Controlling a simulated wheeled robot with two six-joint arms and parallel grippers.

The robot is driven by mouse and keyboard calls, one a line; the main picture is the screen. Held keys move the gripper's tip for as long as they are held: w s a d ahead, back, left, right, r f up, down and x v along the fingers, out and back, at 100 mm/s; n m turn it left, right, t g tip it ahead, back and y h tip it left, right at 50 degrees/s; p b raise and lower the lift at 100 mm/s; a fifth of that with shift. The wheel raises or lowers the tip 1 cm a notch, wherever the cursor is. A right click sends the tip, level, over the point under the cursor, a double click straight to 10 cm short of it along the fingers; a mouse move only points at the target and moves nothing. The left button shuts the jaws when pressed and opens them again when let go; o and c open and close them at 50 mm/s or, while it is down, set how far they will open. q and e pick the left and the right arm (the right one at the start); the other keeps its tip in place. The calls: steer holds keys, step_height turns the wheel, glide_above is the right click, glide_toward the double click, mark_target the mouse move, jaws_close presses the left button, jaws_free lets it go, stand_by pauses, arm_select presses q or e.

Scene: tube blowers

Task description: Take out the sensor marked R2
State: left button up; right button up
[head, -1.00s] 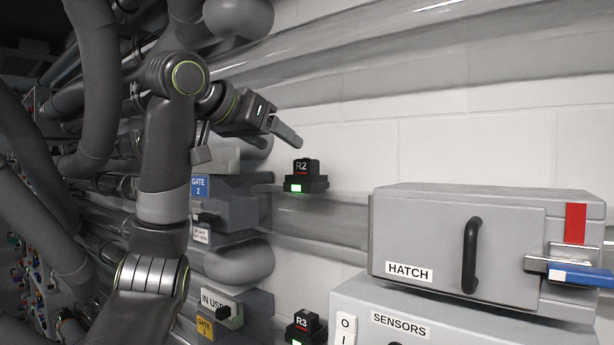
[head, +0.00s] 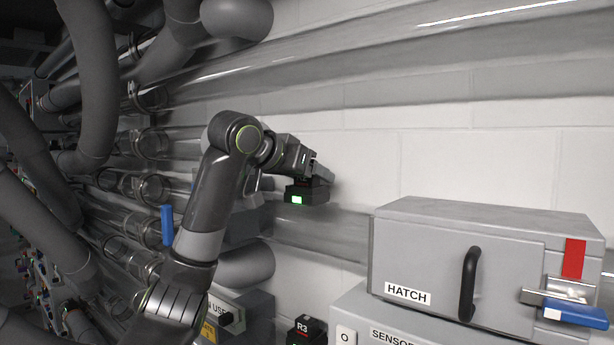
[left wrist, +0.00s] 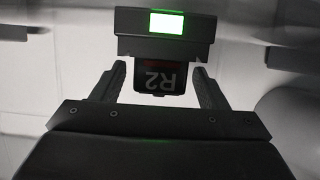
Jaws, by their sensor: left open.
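The sensor marked R2 (left wrist: 163,80) is a small black block with a red line, seated on a black base with a lit green window (left wrist: 167,23). In the left wrist view its label is upside down, and it sits between the two fingers of my left gripper (left wrist: 160,85). The fingers are open, one on each side, with a visible gap to the block. In the head view the base of R2 (head: 307,194) shows on the pipe, and my left gripper (head: 318,174) covers the sensor's top. My right gripper is not in view.
A grey hatch box (head: 440,240) with a black handle and a blue lever (head: 575,314) stands at the right, above the sensors box (head: 390,335). Sensor R3 (head: 304,328) is below R2. Clear pipes and thick dark hoses fill the left.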

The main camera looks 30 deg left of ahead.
arm_select(q)
steer(key=shift+s, duration=0.1)
steer(key=shift+c, duration=0.2)
steer(key=c, duration=1)
steer(key=shift+c, duration=0.2)
steer(key=shift+r, duration=0.2)
